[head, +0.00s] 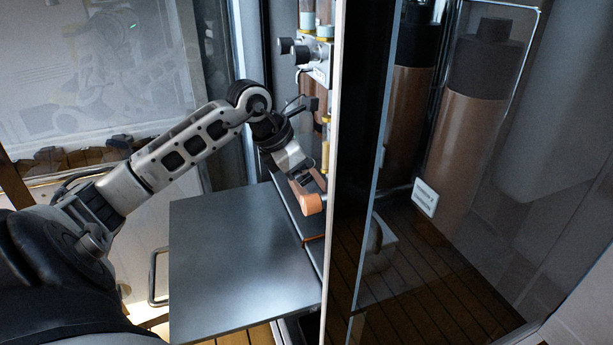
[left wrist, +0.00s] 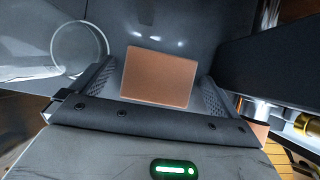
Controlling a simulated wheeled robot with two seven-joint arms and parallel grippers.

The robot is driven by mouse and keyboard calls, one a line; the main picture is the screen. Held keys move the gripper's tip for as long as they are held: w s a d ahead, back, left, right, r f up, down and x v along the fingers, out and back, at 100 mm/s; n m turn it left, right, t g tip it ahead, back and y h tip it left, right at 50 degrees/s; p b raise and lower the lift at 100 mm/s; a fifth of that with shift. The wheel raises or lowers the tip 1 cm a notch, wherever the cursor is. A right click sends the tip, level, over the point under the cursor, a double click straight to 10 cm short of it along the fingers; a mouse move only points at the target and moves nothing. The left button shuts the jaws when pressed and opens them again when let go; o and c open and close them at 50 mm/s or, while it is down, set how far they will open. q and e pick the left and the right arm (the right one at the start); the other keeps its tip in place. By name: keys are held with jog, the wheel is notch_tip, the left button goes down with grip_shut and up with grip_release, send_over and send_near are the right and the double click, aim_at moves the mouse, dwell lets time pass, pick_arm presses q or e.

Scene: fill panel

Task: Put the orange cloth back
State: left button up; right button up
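The orange cloth (left wrist: 160,77) shows in the left wrist view as a flat, roughly rectangular orange-brown piece between my left gripper's two fingers. My left gripper (left wrist: 160,85) has its fingers spread wide, with ribbed inner pads visible on both sides of the cloth. A narrow gap seems to show on each side, so I see no clear grip on it. My right gripper is not in view.
A flat grey panel (head: 235,255) lies in front of my left gripper. A tall dark upright frame with glass (head: 352,150) stands just right of it, close to the wrist. Pipes and valves (head: 312,55) rise behind. Brown cylinders (head: 468,140) stand behind the glass.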

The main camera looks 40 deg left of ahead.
pick_arm(q)
jog(key=shift+r, duration=0.25)
jog(key=p+v, duration=0.2)
jog(key=v, duration=0.9)
jog(key=shift+s+r, duration=0.2)
jog(key=shift+r, duration=0.15)
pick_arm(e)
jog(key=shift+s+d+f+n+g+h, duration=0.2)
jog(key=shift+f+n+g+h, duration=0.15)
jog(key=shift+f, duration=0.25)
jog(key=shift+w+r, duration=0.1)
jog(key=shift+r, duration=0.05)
